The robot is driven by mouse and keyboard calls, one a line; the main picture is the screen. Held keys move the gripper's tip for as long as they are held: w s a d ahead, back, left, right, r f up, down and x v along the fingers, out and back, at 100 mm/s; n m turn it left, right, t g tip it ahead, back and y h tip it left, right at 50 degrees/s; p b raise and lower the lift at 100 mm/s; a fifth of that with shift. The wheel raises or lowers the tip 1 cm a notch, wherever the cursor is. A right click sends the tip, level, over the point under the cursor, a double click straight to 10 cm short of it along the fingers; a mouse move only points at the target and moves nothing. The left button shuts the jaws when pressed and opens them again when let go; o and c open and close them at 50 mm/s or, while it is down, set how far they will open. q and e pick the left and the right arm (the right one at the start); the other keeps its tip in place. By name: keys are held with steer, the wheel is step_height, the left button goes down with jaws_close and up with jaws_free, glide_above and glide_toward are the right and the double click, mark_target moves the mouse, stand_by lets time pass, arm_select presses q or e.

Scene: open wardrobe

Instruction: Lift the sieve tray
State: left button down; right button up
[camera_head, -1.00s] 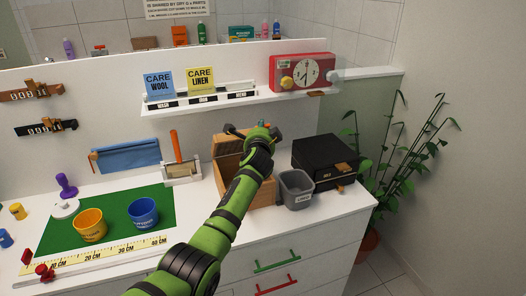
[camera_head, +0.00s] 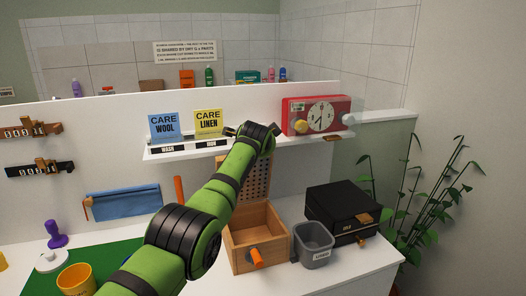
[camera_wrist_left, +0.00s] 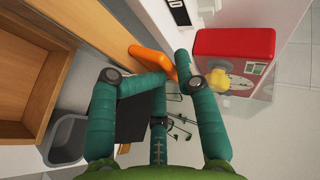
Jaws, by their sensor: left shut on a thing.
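The sieve tray (camera_head: 258,178) is a light wooden panel with rows of holes. In the head view it stands steeply upright at the back of the open wooden box (camera_head: 270,216), partly behind my arm. In the left wrist view its wooden edge (camera_wrist_left: 92,24) carries an orange handle (camera_wrist_left: 150,58). My left gripper (camera_wrist_left: 168,76) is shut on this orange handle, with a teal finger on each side. In the head view my wrist hides the fingers and the tray's top. I cannot tell whether the tray's lower end touches the box. My right gripper is not in view.
A grey bin (camera_head: 314,243) and a black box (camera_head: 343,211) stand right of the wooden box. A red timer (camera_head: 315,115) and two care cards (camera_head: 165,126) stand on the shelf close to my wrist. An orange knob (camera_head: 256,258) sticks out from the box front.

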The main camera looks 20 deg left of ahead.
arm_select(q)
steer(key=shift+w+r, duration=0.15)
steer(key=shift+r, duration=0.25)
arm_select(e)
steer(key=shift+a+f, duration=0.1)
arm_select(q)
steer(key=shift+r, duration=0.1)
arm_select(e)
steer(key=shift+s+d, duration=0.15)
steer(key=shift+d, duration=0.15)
arm_select(q)
steer(key=c, duration=1.5)
jaws_free()
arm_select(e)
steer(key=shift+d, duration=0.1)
arm_select(q)
steer(key=shift+f, duration=0.3)
steer(key=shift+s, duration=0.3)
